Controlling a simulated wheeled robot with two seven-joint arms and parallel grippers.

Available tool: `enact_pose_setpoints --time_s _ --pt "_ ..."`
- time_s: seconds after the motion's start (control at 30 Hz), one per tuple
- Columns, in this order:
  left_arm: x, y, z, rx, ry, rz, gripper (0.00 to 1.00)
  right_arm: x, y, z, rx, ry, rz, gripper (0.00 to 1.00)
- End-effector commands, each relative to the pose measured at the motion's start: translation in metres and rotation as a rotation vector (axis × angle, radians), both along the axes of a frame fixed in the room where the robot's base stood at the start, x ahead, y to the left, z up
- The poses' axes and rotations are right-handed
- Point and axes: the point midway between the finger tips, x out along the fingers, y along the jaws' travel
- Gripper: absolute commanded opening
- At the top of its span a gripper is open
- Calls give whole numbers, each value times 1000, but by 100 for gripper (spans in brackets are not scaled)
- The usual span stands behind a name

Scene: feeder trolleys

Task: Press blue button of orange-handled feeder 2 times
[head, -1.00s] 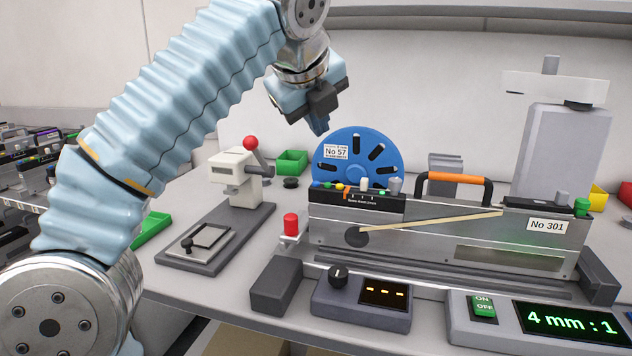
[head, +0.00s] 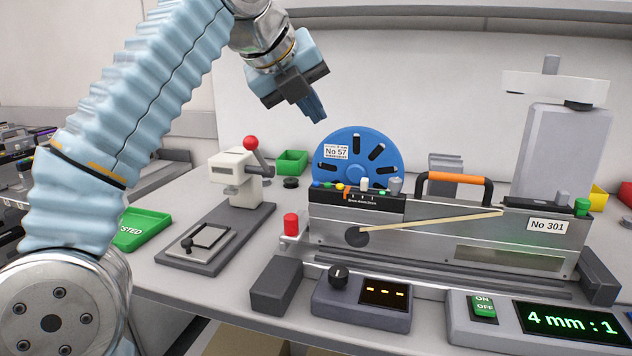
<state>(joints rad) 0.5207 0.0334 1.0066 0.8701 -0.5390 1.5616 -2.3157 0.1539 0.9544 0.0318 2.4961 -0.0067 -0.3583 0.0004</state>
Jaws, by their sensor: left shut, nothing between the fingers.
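The orange-handled feeder (head: 440,232) sits on the bench, with its orange handle (head: 456,180) on top and a "No 301" label. On the black panel at its left end is a small blue button (head: 317,184), beside a green and a yellow one. A blue reel (head: 380,142) marked "No 57" stands behind the panel. My left gripper (head: 318,117) is shut and empty, its fingers pointing down, in the air above the blue button and apart from it. My right gripper is not in view.
A lever press (head: 238,172) with a red ball stands left of the feeder. A red cylinder (head: 291,224) is at the feeder's left end. A knob box (head: 340,302) and a green display (head: 570,322) reading "4 mm : 1" stand in front. A grey tower (head: 565,150) rises behind.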

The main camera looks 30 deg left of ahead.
Motion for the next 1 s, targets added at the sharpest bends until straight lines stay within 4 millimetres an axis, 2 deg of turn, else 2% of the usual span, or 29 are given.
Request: enact_pose_setpoints --time_s 0.23,0.3,0.5,0.7,1.0 --pt "-1 3 -37 -4 5 15 0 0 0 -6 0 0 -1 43" --pt "1 2 -53 -8 2 8 0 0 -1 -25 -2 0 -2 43" --pt "0 1 -73 -8 1 5 0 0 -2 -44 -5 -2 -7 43" --pt "1 1 -80 -7 2 5 0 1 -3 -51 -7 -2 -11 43" --pt "1 1 -80 -6 2 6 0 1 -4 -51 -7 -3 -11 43"
